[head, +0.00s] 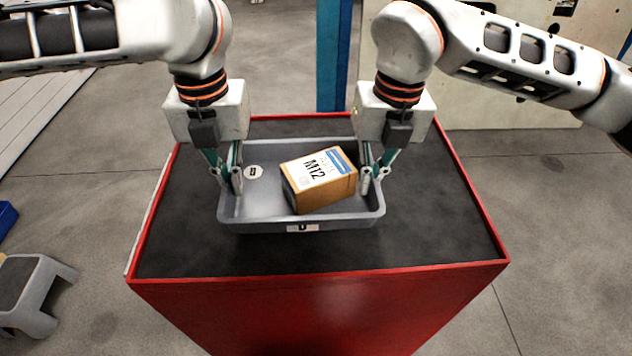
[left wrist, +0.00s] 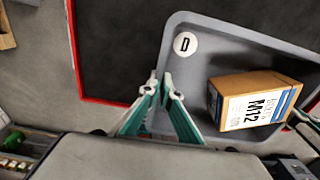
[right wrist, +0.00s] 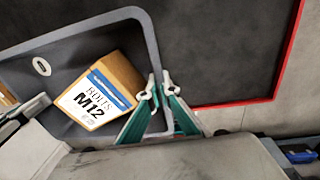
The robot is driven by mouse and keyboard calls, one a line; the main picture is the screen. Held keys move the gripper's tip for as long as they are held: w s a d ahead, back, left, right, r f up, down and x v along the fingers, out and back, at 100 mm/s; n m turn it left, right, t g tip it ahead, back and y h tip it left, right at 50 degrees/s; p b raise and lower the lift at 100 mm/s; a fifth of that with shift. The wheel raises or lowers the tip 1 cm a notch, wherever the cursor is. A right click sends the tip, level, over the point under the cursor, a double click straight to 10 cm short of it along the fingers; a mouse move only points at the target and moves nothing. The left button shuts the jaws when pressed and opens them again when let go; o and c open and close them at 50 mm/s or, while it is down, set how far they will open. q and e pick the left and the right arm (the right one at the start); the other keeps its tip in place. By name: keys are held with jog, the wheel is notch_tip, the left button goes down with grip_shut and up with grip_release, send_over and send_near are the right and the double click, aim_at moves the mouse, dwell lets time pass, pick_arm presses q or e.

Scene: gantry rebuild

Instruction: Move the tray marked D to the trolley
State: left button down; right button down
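The grey tray marked D (head: 255,227) sits over the black top of a red cabinet (head: 440,225); I cannot tell whether it touches the top. A cardboard box labelled BOLTS M12 (head: 318,181) lies askew inside it. The tray also shows in the left wrist view (left wrist: 218,50), with its round D label, and in the right wrist view (right wrist: 50,52). My left gripper (head: 231,188) is closed on the tray's left wall, one finger on each side. My right gripper (head: 371,186) is closed the same way on its right wall.
The black top is bare around the tray, with a raised red edge. A grey step stool (head: 32,290) and a blue bin (head: 6,217) stand on the floor at left. A blue post (head: 333,55) and a pale panel (head: 480,90) stand behind.

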aim_at(237, 201)
pick_arm(q)
jog(key=shift+a+r, duration=0.1)
pick_arm(e)
jog(key=shift+r, duration=0.15)
